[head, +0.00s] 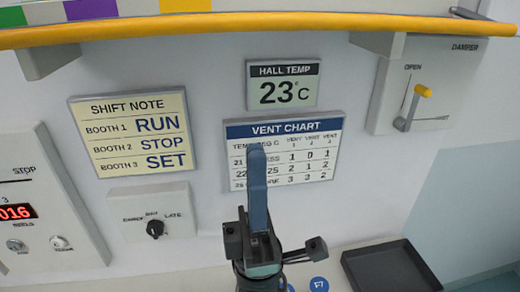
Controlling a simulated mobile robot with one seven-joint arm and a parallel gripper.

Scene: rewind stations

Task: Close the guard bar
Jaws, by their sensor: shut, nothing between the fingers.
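A long yellow bar (260,25) runs across the top of the head view, slightly bowed, in front of the wall and resting at a ledge with grey brackets. It looks like the guard bar, but I cannot tell from this view whether it is open or closed. My gripper (257,152) rises from the bottom middle, with its blue fingers pointing up and pressed together, empty. It stands in front of the vent chart and hides part of it. It is well below the yellow bar and apart from it.
A damper panel (379,92) with a yellow-tipped lever (413,107) is at the upper right. A shift note (132,133), a dial panel (153,212) and a red-display panel (45,230) are at left.

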